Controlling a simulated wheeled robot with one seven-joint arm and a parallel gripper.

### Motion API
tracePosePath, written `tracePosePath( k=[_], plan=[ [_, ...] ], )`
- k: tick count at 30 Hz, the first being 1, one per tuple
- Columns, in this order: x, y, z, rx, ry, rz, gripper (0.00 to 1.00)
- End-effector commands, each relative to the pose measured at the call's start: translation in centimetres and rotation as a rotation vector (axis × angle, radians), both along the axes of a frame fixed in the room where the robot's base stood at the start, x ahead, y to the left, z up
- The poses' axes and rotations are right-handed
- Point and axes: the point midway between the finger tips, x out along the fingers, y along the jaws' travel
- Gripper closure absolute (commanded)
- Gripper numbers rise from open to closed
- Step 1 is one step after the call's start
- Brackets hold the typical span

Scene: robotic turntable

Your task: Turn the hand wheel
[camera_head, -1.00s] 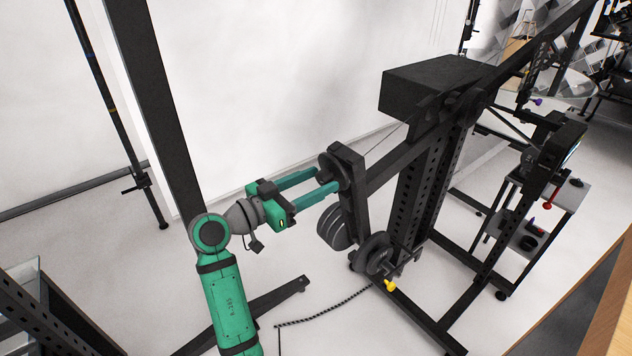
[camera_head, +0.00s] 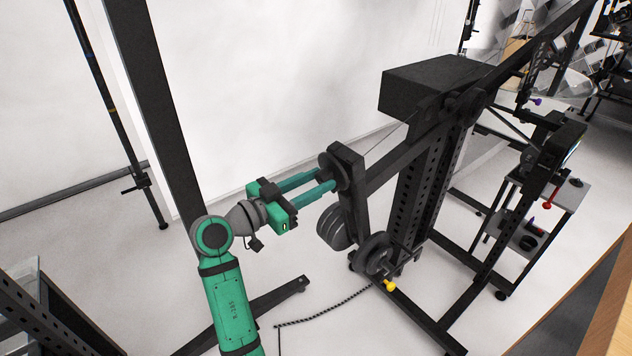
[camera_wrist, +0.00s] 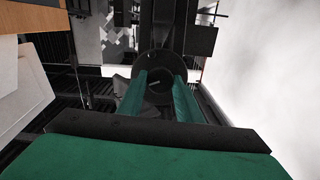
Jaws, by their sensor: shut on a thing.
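The hand wheel (camera_head: 329,168) is a small dark round wheel on the end of a dark metal frame, right of centre-left in the head view. In the wrist view the dark wheel (camera_wrist: 147,72) sits straight ahead at the fingertips. My gripper (camera_head: 330,178) has two long green fingers reaching right to it, one on each side. My gripper (camera_wrist: 160,84) is shut on the wheel's hub, and the fingers cover part of it.
Grey weight discs (camera_head: 334,229) hang below the wheel. A yellow knob (camera_head: 390,286) sits near the frame's lower end. A dark upright post (camera_head: 150,100) stands behind my arm. A small side table (camera_head: 562,193) is at the right.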

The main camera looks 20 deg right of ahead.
Motion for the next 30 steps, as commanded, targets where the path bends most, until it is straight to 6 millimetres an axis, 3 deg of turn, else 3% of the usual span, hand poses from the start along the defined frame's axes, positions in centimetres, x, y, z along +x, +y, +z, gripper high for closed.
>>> tracePosePath(
  k=[18, 30],
  plan=[
    [-0.3, -0.06, -0.15, 0.178, -0.491, 0.135, 0.9],
    [-0.37, -0.09, -0.21, 0.25, -0.69, 0.19, 0.9]
  ],
)
